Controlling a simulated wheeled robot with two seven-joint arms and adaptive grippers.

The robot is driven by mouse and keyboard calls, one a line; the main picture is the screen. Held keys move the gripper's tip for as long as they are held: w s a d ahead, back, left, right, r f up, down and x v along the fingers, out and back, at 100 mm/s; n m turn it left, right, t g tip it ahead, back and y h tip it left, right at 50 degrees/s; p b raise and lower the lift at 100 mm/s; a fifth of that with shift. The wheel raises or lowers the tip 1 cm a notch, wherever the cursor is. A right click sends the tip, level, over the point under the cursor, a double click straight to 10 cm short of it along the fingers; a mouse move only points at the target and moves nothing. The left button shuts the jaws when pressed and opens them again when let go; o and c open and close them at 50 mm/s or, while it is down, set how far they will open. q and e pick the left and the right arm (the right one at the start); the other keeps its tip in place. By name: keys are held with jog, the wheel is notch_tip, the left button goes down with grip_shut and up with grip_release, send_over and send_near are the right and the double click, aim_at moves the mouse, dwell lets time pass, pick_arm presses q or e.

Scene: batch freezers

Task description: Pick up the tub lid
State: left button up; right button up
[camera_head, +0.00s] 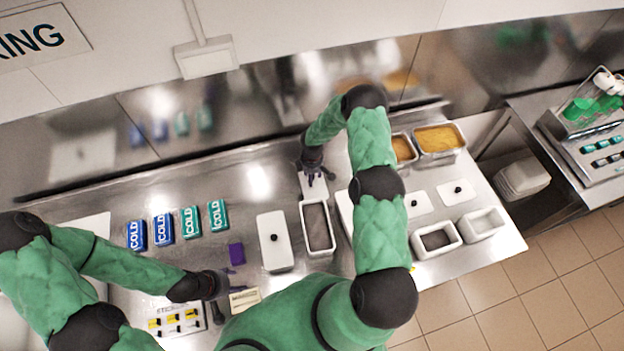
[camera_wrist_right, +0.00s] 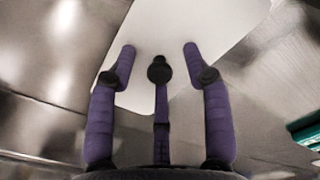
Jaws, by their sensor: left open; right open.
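The tub lid (camera_head: 314,191), white with a black knob, lies beneath my right gripper (camera_head: 317,177) at the back middle of the counter. In the right wrist view the white lid (camera_wrist_right: 205,25) fills the upper middle, with its black knob (camera_wrist_right: 159,69) between the fingers. My right gripper (camera_wrist_right: 159,55) is open, its purple fingers spread on either side of the knob. I cannot tell whether they touch the lid. My left gripper (camera_head: 226,284) is open and empty, low over the front left of the counter.
Another white lidded tub (camera_head: 274,252) and an open tub (camera_head: 318,227) stand in front of the lid. More lids (camera_head: 456,193), tubs and orange-filled pans (camera_head: 439,139) are right.

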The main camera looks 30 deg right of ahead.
grip_shut()
jog(key=shift+r, duration=0.1)
